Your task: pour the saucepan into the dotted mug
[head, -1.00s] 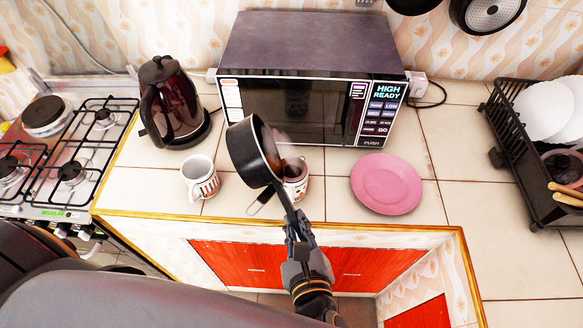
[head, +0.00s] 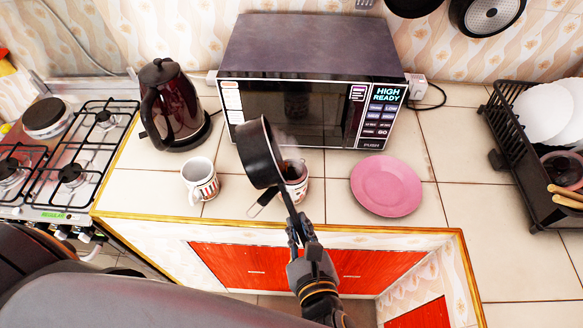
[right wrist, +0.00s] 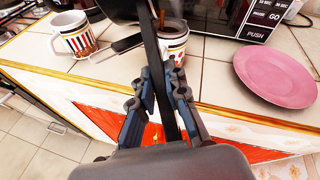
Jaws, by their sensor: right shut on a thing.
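The black saucepan (head: 258,158) is tipped steeply on its side above the counter, its mouth facing right. My right gripper (head: 302,230) is shut on its long dark handle; in the right wrist view the handle (right wrist: 158,60) runs between the fingers (right wrist: 163,92). A white mug (head: 295,182) stands beside the pan's mouth, partly hidden by it, with dark liquid inside. A second mug (head: 200,181), upright to the left, shows coloured stripes in the right wrist view (right wrist: 75,38). My left gripper is out of view.
A microwave (head: 310,85) stands behind the mugs and a dark red kettle (head: 172,105) at back left. A pink plate (head: 386,187) lies to the right. A black dish rack (head: 520,150) is far right, a gas stove (head: 75,160) left. A thin grey utensil-like piece (head: 263,203) shows under the pan.

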